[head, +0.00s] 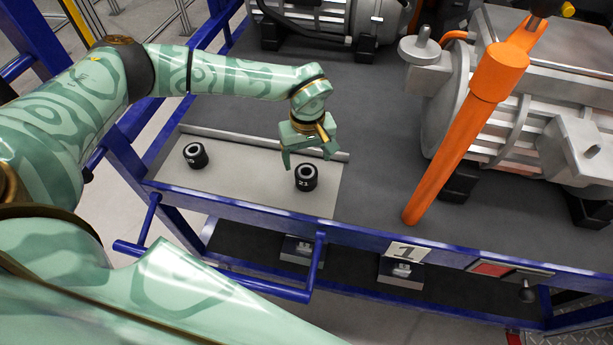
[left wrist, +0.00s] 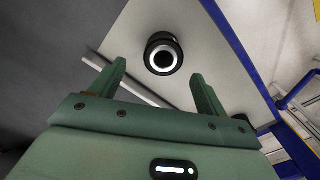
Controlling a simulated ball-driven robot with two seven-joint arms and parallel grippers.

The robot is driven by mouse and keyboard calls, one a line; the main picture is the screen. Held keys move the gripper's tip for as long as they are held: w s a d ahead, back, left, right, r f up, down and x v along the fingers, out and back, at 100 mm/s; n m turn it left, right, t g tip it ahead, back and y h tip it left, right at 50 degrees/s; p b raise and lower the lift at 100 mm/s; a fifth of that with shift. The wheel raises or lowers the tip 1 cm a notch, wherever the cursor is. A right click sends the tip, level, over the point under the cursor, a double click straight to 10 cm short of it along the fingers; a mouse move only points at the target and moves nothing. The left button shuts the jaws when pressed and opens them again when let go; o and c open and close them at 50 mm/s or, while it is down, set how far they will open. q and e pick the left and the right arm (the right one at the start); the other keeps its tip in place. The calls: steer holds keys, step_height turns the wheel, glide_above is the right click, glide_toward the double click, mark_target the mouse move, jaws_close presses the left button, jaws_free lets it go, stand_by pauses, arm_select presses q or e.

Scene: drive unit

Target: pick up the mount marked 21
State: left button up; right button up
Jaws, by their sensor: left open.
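The mount marked 21 (head: 305,178) is a short black cylinder with a pale ring on top. It stands upright on a light grey plate (head: 240,191) near the bench's front edge. My left gripper (head: 308,165) is open and empty, just above and behind the mount in the head view. In the left wrist view the mount (left wrist: 163,54) shows beyond the two fingertips, roughly between them, and is not held. A second, similar black mount (head: 195,155) stands on the plate to the left; its number is hard to read. My right gripper is not in view.
An orange lever (head: 466,130) and a large grey machine (head: 540,110) stand to the right. A motor housing (head: 330,20) is at the back. A blue frame rail (head: 270,216) runs along the front edge. The plate between the two mounts is clear.

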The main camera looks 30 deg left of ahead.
mark_target(306, 173)
arm_select(q)
steer(key=f, duration=0.2)
steer(key=f+b, duration=0.1)
steer(key=f, duration=0.3)
steer(key=shift+s+f, duration=0.2)
steer(key=shift+s, duration=0.15)
steer(key=shift+r, duration=0.1)
steer(key=c, duration=1.4)
